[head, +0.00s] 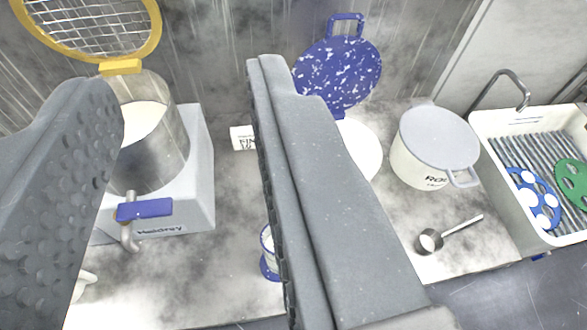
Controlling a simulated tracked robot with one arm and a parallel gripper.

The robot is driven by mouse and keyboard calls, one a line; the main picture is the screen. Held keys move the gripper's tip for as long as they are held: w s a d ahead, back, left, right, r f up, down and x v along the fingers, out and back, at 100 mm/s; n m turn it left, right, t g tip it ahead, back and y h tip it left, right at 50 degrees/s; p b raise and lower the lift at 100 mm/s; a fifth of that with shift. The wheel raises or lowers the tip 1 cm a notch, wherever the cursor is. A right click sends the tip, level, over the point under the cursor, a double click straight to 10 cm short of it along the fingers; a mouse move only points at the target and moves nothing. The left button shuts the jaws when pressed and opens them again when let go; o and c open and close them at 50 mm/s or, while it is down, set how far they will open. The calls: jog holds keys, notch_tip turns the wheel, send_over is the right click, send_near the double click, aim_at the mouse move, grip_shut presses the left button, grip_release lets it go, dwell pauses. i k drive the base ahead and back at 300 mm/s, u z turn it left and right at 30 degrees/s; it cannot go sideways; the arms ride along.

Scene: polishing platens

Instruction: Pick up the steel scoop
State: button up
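The steel scoop (431,240) lies on the mottled grey counter at the lower right. It has a small round cup with something pale in it, and a straight handle pointing up and to the right. I see nothing held between the fingers. The scoop is to the right of the right finger, apart from it, and shows in full.
A white pot (432,165) with a grey lid stands behind the scoop. A white sink tray (482,130) with blue and green discs stands at the right. A steel vessel machine (198,165) with a raised yellow-rimmed mesh lid is at the left. A blue speckled lid (338,75) stands behind.

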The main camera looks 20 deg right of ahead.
aim_at(429, 241)
jog(key=z, duration=0.05)
jog(key=k, duration=1.35)
jog(key=z, duration=0.25)
jog(key=i, duration=0.7)
jog(key=u, duration=0.25)
